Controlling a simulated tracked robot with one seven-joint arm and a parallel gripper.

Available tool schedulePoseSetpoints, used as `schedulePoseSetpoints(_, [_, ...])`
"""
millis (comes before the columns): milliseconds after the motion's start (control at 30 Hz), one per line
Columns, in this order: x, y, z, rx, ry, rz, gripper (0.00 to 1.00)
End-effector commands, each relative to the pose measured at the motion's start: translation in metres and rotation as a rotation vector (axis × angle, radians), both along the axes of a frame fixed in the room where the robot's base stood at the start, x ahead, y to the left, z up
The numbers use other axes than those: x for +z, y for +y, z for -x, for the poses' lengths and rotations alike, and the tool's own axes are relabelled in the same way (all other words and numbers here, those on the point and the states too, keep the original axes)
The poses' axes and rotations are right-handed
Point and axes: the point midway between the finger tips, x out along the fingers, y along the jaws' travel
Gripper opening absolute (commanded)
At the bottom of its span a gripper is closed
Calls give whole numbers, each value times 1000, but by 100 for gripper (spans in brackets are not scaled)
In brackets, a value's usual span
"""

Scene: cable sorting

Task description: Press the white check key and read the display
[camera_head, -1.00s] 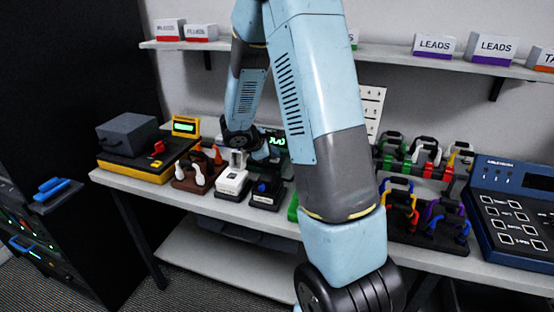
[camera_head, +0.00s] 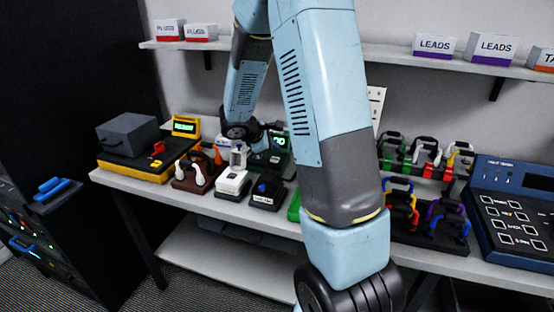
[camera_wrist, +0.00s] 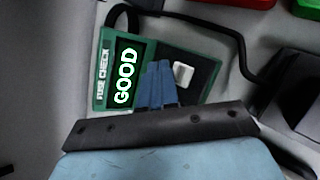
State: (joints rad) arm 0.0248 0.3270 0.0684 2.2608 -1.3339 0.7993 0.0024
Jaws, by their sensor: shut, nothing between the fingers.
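The fuse checker (camera_wrist: 102,97) is a green box with a dark panel, labelled "FUSE CHECK" in the wrist view. Its lit display (camera_wrist: 125,77) reads "GOOD" in green-white letters. The white key (camera_wrist: 183,73) sits on the dark part, right of the display. My gripper (camera_wrist: 158,70) is shut and empty. Its blue fingers show over the checker between display and key, with a gap to the key in the picture. In the head view the checker (camera_head: 283,160) stands at the back of the bench, partly behind my arm, its display only partly legible.
A white-topped block (camera_head: 232,183) and a black block with a blue knob (camera_head: 265,192) stand in front of the checker. A yellow-black device (camera_head: 135,165) is at left. Racks of coloured leads (camera_head: 425,160) and a blue test panel (camera_head: 510,205) are at right. A black cable (camera_wrist: 235,40) runs beside the checker.

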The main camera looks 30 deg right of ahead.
Motion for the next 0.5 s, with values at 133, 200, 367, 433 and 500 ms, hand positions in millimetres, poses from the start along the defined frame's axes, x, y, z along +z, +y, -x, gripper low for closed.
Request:
schedulePoseSetpoints(133, [13, 0, 0, 0, -2, -1, 0])
schedulePoseSetpoints(200, [19, 0, 0, 0, -2, -1, 0])
schedulePoseSetpoints(367, [31, 0, 0, 0, -2, -1, 0])
schedulePoseSetpoints(433, [35, 0, 0, 1, -1, 1, 0])
schedulePoseSetpoints(500, [38, 0, 0, 0, -1, 0, 0])
